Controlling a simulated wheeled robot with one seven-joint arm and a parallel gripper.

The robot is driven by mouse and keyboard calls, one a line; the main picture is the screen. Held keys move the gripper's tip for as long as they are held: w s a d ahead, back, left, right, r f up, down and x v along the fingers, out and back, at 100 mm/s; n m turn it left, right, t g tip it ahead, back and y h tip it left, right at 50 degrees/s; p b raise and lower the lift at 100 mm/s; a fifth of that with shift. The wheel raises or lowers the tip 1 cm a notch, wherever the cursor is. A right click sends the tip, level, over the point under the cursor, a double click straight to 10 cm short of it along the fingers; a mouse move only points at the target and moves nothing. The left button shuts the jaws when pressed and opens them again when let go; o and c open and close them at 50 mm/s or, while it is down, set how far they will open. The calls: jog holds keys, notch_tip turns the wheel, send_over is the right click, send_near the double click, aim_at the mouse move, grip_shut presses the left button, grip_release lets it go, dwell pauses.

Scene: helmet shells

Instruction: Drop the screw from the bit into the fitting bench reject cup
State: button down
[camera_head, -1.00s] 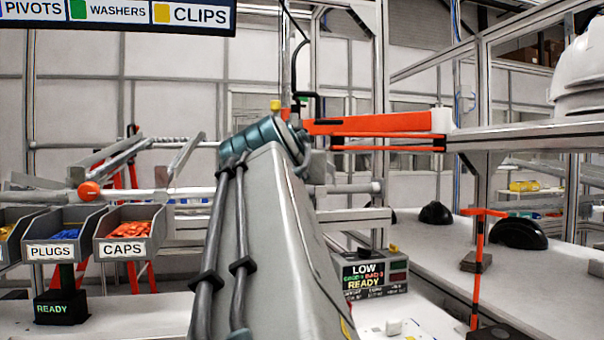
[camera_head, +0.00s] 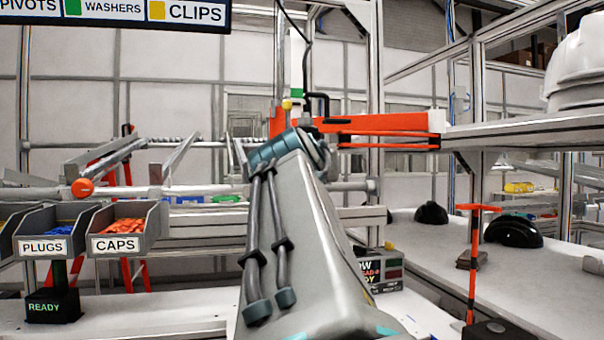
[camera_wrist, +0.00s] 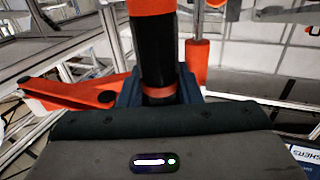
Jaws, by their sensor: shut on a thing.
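In the wrist view my gripper (camera_wrist: 158,88) is shut around a black driver body (camera_wrist: 158,52) with orange bands, which runs upward out of the picture. Its bit and any screw on it are out of sight. In the head view my gripper is hidden behind my own arm. I cannot make out the reject cup in either view.
An orange beam (camera_head: 390,123) crosses behind my arm; an orange arm (camera_wrist: 70,91) lies left of the driver. Bins of plugs (camera_head: 45,240) and caps (camera_head: 125,232) stand left. A partly covered display box (camera_head: 385,270) and orange post (camera_head: 476,255) stand right.

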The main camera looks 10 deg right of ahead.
jog(key=shift+w+d+f, duration=0.2)
jog(key=shift+w+d, duration=0.2)
jog(key=shift+d, duration=0.05)
jog(key=shift+w+d+f+b, duration=0.15)
jog(key=shift+w+d+f, duration=0.2)
jog(key=shift+w+d, duration=0.2)
jog(key=shift+w+d+f+b, duration=0.15)
jog(key=shift+w+d+f, duration=0.15)
jog(key=shift+w+d, duration=0.25)
jog(key=shift+s, duration=0.1)
jog(key=w+d+p, duration=0.2)
jog(key=w+d, duration=0.3)
jog(key=shift+w+d+p, duration=0.3)
